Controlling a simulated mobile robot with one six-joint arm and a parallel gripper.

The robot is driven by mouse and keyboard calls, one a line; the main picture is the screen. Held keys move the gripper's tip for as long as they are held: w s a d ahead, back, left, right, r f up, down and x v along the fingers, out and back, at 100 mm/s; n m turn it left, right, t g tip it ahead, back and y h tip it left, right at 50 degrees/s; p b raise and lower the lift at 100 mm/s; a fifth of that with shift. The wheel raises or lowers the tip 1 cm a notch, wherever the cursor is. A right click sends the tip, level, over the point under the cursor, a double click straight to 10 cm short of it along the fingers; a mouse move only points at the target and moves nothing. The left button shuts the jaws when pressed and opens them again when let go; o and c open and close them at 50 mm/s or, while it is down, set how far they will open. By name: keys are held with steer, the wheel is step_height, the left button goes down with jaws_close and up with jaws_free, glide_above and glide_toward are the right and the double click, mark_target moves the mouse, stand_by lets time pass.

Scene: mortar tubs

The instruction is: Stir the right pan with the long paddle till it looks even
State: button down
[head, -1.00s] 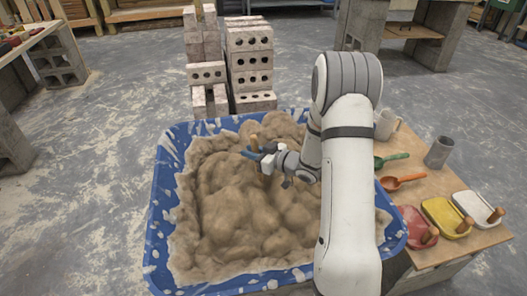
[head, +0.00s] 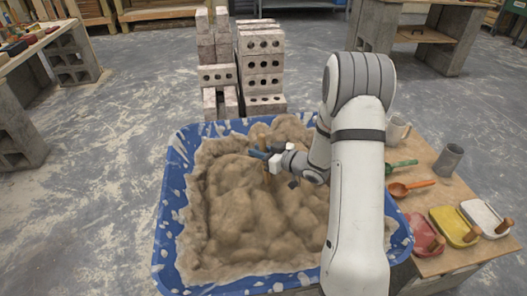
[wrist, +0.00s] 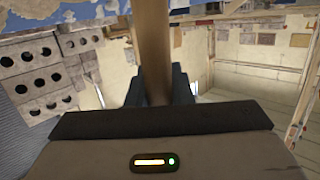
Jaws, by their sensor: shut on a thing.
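A large blue tub (head: 172,200) full of lumpy brown mortar (head: 235,215) stands in the middle of the head view. It is the only large tub I see. The mortar surface is uneven, with mounds and hollows. My gripper (head: 268,160) is over the back middle of the mortar. In the wrist view my gripper (wrist: 155,88) is shut on the paddle, whose round wooden shaft (wrist: 153,45) stands between the fingers. The paddle's lower end is out of sight, and I cannot tell how deep it reaches.
On the right, a wooden table (head: 440,190) holds a grey cup (head: 448,160), green (head: 400,167) and orange (head: 410,188) scoops, and red, yellow (head: 455,226) and white trays. Stacked bricks (head: 262,70) stand behind the tub. My arm covers the tub's right side.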

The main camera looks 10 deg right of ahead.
steer(key=shift+r+p, duration=5.95)
steer(key=shift+r, duration=1.85)
steer(key=shift+f, duration=0.1)
